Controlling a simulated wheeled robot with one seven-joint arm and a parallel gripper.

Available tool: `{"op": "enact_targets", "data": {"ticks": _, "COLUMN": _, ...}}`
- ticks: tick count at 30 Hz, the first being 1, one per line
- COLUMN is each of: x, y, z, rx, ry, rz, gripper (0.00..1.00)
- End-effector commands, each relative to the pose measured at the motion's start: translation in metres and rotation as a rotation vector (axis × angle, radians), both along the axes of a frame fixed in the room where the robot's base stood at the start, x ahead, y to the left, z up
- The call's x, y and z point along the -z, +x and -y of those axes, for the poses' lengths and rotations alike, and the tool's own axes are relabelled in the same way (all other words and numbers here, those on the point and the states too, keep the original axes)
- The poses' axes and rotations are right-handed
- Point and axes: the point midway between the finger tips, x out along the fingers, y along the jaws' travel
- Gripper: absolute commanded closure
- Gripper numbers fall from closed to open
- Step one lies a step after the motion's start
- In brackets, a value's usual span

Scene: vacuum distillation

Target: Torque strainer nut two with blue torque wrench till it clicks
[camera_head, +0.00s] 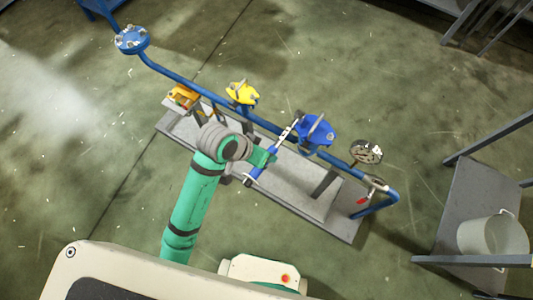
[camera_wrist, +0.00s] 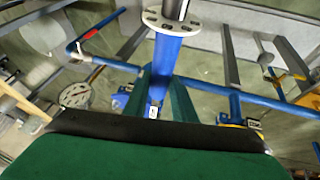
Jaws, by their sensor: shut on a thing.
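My gripper (camera_head: 264,157) is shut on the blue torque wrench (camera_head: 257,170). In the wrist view, the wrench's blue handle (camera_wrist: 167,60) runs between the green fingers of my gripper (camera_wrist: 165,98), with a pale round collar with holes above the grip. In the head view, the wrench's silver shaft slants up and right, and its far end lies just left of the blue strainer (camera_head: 316,134). I cannot tell whether that end touches a nut. The strainer has a grey bar across its top. Its nuts are too small to tell apart, so strainer nut two cannot be picked out.
A blue pipe (camera_head: 222,104) runs across the grey skid (camera_head: 340,226). A shelf with a white bucket (camera_head: 492,236) stands at right. The floor at left is clear.

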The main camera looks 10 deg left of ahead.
Motion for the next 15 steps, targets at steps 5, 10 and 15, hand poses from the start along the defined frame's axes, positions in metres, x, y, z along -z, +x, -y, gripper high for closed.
{"op": "enact_targets", "data": {"ticks": 5, "x": 0.0, "y": 0.004, "z": -0.007, "rx": 0.043, "ry": 0.003, "rz": -0.002, "gripper": 1.0}}
{"op": "enact_targets", "data": {"ticks": 10, "x": 0.0, "y": 0.011, "z": -0.018, "rx": 0.109, "ry": 0.001, "rz": -0.003, "gripper": 1.0}}
{"op": "enact_targets", "data": {"ticks": 15, "x": 0.0, "y": 0.016, "z": -0.027, "rx": 0.164, "ry": 0.002, "rz": -0.002, "gripper": 1.0}}
